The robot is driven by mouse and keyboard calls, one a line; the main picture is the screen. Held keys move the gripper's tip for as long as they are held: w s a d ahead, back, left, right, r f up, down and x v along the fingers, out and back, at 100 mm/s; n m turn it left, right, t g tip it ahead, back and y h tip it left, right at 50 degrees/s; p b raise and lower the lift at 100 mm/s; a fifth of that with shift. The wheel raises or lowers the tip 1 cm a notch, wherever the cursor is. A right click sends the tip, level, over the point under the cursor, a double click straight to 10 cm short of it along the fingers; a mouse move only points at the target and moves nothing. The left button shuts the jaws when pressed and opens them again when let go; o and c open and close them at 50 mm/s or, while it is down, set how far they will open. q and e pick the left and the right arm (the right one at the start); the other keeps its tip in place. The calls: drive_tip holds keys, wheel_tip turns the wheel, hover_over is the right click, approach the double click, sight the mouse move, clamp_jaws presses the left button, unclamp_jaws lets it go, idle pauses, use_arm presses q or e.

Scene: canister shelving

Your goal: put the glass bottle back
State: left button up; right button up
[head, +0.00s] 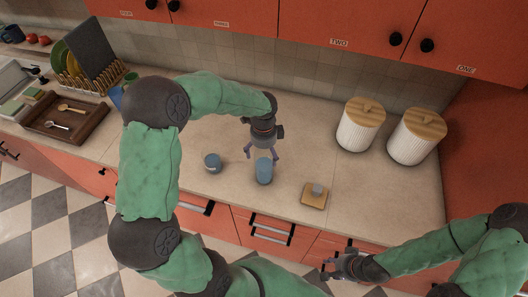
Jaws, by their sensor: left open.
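A blue cylindrical vessel (264,172) stands upright on the counter, near its front edge; it looks like the bottle, but I cannot tell its material. A shorter round blue-grey container (212,164) stands to its left. My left gripper (262,154) is open, fingers spread and pointing down, close above and behind the blue vessel. I cannot tell whether they touch. My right gripper (328,269) is low in front of the drawers, away from the counter things; its fingers are too small to read.
Two white ribbed canisters (359,132) (413,142) with wooden lids stand at the right back. A small wooden board with a grey knob (314,195) lies near the front edge. A wooden tray (66,138) and dish rack are left. Red labelled cabinets (335,25) hang above.

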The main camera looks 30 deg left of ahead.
use_arm(q)
drive_tip(key=shift+r, duration=0.15)
drive_tip(key=shift+r, duration=0.3)
wheel_tip(320, 180, up, 11)
drive_tip(key=shift+r+p, duration=0.2)
drive_tip(key=shift+p, duration=0.1)
